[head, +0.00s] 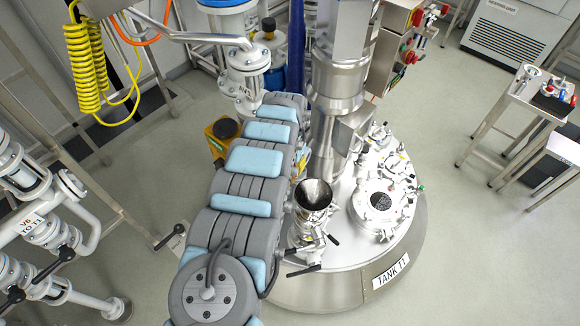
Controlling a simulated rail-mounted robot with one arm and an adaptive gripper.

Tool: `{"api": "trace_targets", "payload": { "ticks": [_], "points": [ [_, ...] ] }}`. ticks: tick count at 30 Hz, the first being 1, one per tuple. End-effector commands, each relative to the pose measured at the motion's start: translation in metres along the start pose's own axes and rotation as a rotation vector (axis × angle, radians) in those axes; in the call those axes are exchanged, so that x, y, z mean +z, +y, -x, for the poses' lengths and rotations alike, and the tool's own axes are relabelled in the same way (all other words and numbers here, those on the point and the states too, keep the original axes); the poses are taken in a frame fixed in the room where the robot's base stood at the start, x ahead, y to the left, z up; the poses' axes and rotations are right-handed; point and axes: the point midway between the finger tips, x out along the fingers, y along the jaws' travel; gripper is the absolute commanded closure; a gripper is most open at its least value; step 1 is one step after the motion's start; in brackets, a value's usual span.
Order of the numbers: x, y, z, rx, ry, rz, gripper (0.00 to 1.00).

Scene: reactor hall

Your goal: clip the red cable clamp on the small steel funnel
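A steel funnel (313,196) with a wide, dark-looking open mouth stands upright on a valve fitting at the left side of the tank lid. It is just right of my grey arm with light blue pads. I cannot make out a clamp on the funnel. A small red item (549,89) lies on the steel side table at the far right; it is too small to tell whether it is the red cable clamp. My gripper is not visible in the head view.
The round tank lid (345,235) carries several valves, a dark round sight glass (381,201) and a thick steel column (338,80). The steel side table (520,95) holds several small items. White valve piping (45,235) stands at the left. Floor between tank and table is clear.

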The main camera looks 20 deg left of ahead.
Motion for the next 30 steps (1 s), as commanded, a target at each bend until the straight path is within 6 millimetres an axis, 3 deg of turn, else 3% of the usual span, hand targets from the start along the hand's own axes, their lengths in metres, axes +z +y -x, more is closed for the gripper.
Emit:
{"api": "trace_targets", "payload": {
  "ticks": [30],
  "points": [
    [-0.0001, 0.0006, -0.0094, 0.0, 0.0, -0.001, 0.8]
  ]
}}
